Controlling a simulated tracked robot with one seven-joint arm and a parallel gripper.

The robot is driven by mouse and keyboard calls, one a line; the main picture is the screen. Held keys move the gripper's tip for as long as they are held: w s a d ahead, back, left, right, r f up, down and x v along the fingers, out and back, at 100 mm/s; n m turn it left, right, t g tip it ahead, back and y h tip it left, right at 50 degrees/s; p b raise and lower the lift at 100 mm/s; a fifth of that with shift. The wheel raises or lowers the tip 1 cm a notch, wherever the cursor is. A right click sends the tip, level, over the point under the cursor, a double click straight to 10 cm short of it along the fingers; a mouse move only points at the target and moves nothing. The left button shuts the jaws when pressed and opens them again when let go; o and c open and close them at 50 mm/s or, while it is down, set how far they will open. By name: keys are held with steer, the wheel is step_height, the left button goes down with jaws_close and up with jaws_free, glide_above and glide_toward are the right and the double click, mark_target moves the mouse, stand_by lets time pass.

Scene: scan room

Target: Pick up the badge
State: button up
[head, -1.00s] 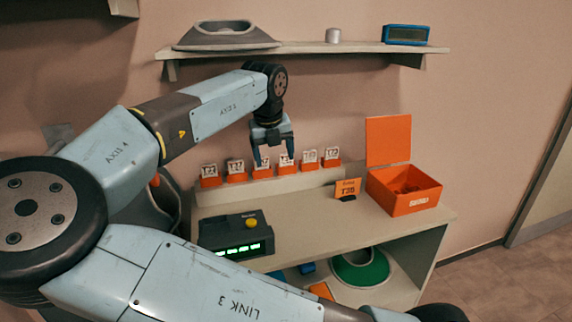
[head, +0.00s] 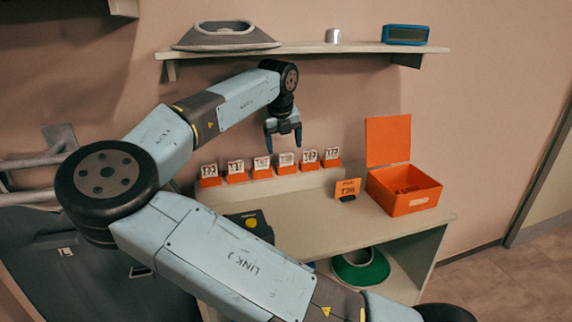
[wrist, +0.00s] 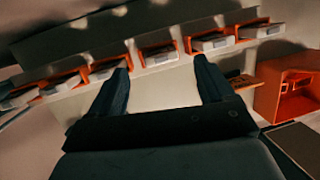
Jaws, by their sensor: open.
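Several white badges with dark printed codes stand in orange holders in a row on a ledge at the back of the desk. One badge (head: 287,159) is near the row's middle; the codes are too small to read surely. In the wrist view a badge (wrist: 159,56) shows beyond and between my fingertips, with others to both sides. My gripper (head: 283,140) is open and empty, pointing down, above and apart from the row's middle. Both fingers also show in the wrist view (wrist: 162,65). An orange sign (head: 347,188) with a code, hard to read, stands right of the row.
An open orange box (head: 405,200) with its lid up stands at the desk's right. A wall shelf (head: 350,48) above carries a grey fixture, a small cylinder and a blue device. A dark device (head: 250,222) is partly hidden by my arm. The desk's middle right (head: 320,215) is clear.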

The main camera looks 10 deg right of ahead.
mark_target(285, 154)
steer(key=shift+x, duration=2.2)
steer(key=c, duration=1.1)
